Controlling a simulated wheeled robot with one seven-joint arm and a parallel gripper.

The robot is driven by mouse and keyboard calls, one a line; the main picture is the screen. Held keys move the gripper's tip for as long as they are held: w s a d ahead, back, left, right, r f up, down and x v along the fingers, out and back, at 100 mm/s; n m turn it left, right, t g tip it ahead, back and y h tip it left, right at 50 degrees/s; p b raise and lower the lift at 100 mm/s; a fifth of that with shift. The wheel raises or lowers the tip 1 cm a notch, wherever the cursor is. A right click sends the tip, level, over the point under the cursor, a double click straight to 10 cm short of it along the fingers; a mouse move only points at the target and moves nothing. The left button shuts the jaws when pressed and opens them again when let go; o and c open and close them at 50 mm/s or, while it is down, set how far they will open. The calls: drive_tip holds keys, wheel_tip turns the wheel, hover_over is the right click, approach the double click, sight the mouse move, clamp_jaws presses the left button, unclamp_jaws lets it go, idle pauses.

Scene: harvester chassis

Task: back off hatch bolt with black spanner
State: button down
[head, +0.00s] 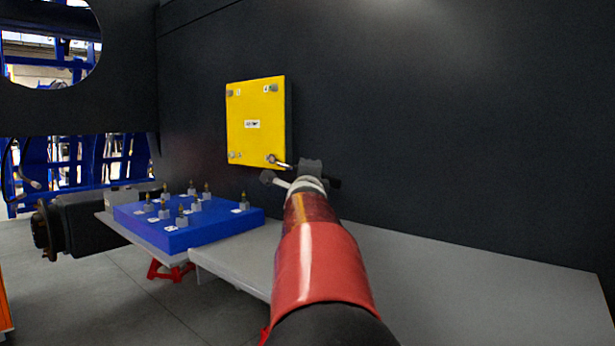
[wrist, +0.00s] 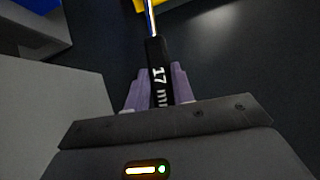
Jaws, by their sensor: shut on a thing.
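The yellow hatch (head: 255,120) is fixed on the dark wall, with a bolt at each corner. My gripper (head: 297,172) is beside and just below the hatch's lower right corner. In the wrist view its purple fingers are shut on the black spanner's handle (wrist: 158,75), marked 17. The spanner's bright metal shaft (head: 284,164) reaches left to the lower right hatch bolt (head: 272,159). Its head appears to be at that bolt, but I cannot tell how well it is seated. In the wrist view the spanner's head is out of frame and only a yellow edge of the hatch shows.
A blue block (head: 185,228) with several upright bolt-like pieces stands on a grey bench (head: 480,275) below the hatch, to the left. A black cylindrical part (head: 80,222) lies beyond it at far left. The wall right of the hatch is bare, and the bench's right side is clear.

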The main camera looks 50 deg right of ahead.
drive_tip(key=shift+r, duration=0.1)
wheel_tip(320, 180, up, 2)
drive_tip(key=n+p, duration=0.1)
drive_tip(key=p, duration=0.4)
drive_tip(key=shift+r+g+y+p, duration=0.15)
drive_tip(key=shift+g+y+p, duration=0.2)
drive_tip(key=shift+g+y, duration=0.05)
drive_tip(key=p, duration=0.3)
drive_tip(key=shift+s+r+n, duration=0.1)
drive_tip(key=shift+r+n, duration=0.3)
drive_tip(key=shift+f+b, duration=0.4)
drive_tip(key=shift+b, duration=0.75)
drive_tip(key=shift+r, duration=0.1)
